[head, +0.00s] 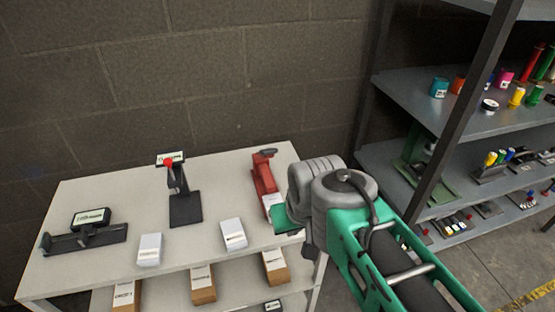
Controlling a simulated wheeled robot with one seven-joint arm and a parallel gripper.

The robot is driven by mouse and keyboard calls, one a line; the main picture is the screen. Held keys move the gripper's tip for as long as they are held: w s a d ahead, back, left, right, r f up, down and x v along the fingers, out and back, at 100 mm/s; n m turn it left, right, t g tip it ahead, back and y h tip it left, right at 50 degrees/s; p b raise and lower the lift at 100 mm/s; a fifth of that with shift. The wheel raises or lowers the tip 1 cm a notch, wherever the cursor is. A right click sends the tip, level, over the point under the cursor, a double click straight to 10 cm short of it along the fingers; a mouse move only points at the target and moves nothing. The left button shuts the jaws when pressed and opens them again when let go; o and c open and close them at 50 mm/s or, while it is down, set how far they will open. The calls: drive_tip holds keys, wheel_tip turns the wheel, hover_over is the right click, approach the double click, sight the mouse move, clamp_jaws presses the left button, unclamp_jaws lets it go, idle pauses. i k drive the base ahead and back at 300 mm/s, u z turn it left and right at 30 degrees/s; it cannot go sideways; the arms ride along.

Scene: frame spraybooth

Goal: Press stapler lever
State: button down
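A red upright device with a dark top (265,177), which looks like the stapler, stands at the right end of the white table (110,262). Its lower right side is close to my arm in the picture, and a white label shows near its foot. Which part is its lever is too small to tell. My green and grey arm reaches in from the lower right, and its grey joints lie just right of the red device.
A black stand with a red knob (180,195) stands mid-table, and a black cradle device (85,232) at the left. White boxes (149,250) (233,234) lie along the front. Brown boxes sit below. A grey shelf (455,115) stands right; a block wall is behind.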

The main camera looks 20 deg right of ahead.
sight(269, 153)
drive_tip(key=k, duration=0.55)
drive_tip(key=u, duration=1.6)
drive_tip(key=i, duration=0.85)
drive_tip(key=z, duration=1.05)
